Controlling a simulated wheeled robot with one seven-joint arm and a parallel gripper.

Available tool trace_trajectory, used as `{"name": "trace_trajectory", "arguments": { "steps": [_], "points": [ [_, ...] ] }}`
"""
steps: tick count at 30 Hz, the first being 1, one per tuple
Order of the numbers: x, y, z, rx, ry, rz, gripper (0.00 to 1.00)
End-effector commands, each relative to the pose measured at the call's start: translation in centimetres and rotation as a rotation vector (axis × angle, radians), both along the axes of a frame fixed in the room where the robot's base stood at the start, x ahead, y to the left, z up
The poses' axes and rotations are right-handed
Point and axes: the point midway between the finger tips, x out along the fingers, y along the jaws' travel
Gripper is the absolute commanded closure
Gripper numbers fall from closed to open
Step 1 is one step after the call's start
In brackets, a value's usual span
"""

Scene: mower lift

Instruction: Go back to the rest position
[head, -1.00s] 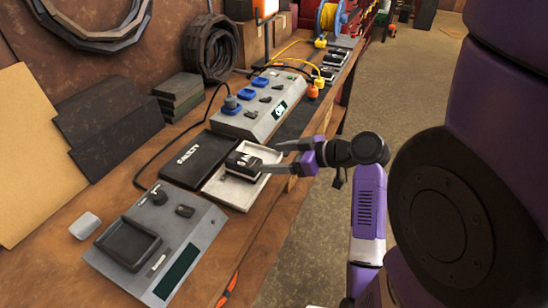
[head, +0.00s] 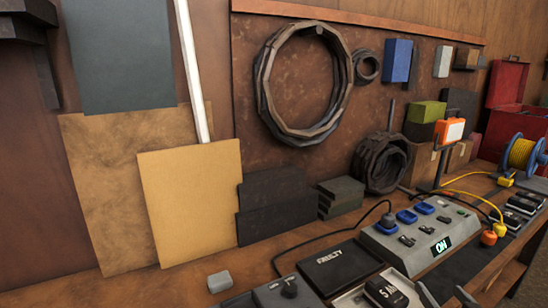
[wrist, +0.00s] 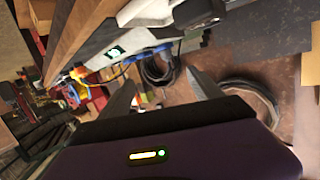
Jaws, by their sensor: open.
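My gripper (head: 442,294) shows only as fingertips at the bottom edge of the head view. In the wrist view my gripper (wrist: 163,90) is open, with both fingers spread and nothing between them. A black block with a white label starting "5A" (head: 386,291) sits in a pale tray (head: 412,287), left of the fingertips and apart from them. In the wrist view a black block (wrist: 197,12) shows at the top edge beside the pale tray (wrist: 148,12). The rest of my arm is out of the head view.
A black "FAULTY" tray (head: 338,266) lies left of the pale tray. A grey unit with a green "ON" display (head: 425,240) stands behind, with cables and plugs. Boards (head: 190,200) lean on the back wall, where rings (head: 310,80) hang. A red toolbox (head: 510,105) stands at right.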

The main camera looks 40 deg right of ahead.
Motion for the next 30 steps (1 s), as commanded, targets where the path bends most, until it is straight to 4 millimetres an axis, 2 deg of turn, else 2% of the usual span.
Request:
{"name": "trace_trajectory", "arguments": {
  "steps": [1,4,11,17,21,25,30],
  "points": [
    [0.7,2.4,-0.7,-0.01,-0.005,0.006,0.26],
    [1.7,6.4,-0.9,-0.049,-0.028,0.025,0.26],
    [2.8,17.6,-0.4,-0.126,-0.075,0.191,0.26],
    [1.6,27.9,0.3,-0.151,-0.087,0.426,0.26],
    [-0.8,34.2,0.1,-0.141,-0.047,0.612,0.26],
    [-3.6,38.0,-1.3,-0.096,0.032,0.754,0.26],
    [-5.7,39.9,-2.4,-0.06,0.085,0.847,0.26]
  ]
}}
